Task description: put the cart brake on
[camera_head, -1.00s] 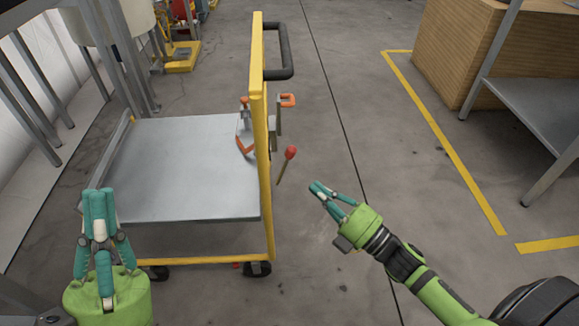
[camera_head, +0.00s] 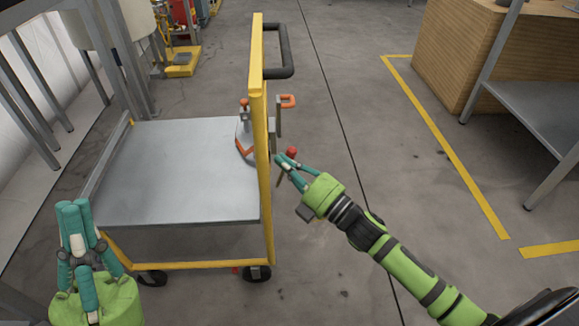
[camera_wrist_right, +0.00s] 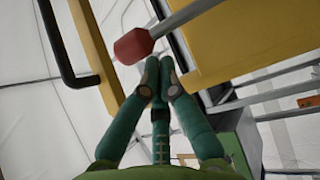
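The cart (camera_head: 180,170) has a grey deck and a yellow frame. Its brake lever (camera_head: 291,152), a thin rod with a red knob, stands tilted on the cart's right side. My right gripper (camera_head: 280,160) is beside the lever, fingertips close to the knob and rod; I cannot tell whether they touch. In the right wrist view the red knob (camera_wrist_right: 133,46) is above and left of the fingertips (camera_wrist_right: 160,62), which are together with nothing between them. My left gripper (camera_head: 74,208) has its fingers together, empty, near the deck's front left corner.
A black handle (camera_head: 283,50) sticks out from the cart's yellow upright. An orange and grey clamp-like tool (camera_head: 245,140) is beside the upright. A wooden crate (camera_head: 450,50) and a metal shelf (camera_head: 540,110) stand at the right. The floor between is clear.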

